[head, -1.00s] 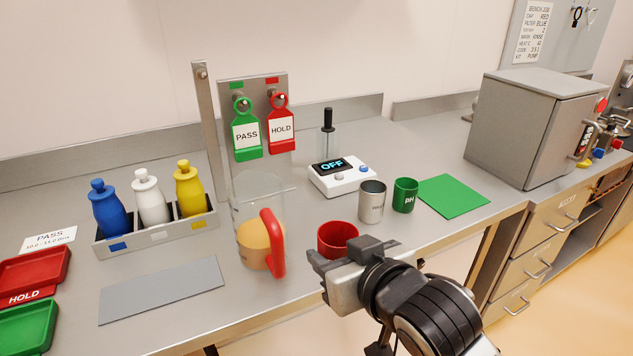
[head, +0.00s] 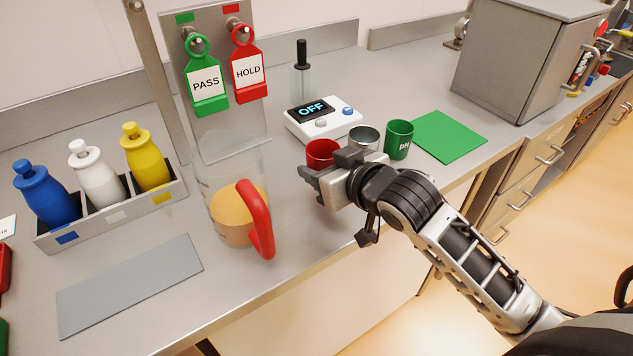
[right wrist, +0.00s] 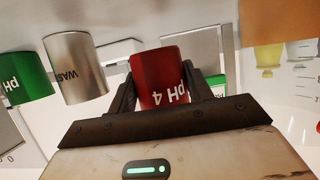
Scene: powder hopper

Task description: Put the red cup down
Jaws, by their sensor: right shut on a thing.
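The red cup (head: 321,151) is at the counter's middle, just left of the grey metal cup (head: 364,138) and in front of the white device reading OFF. My right gripper (head: 323,170) is shut on it from the front and hides its lower part in the head view. My left gripper is not in view.
The green cup (head: 399,139) stands right of the grey cup, beside a green mat (head: 448,136). The OFF device (head: 322,120) is close behind. A clear jug with a red handle (head: 256,220) stands to the left. Bare counter lies between jug and gripper.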

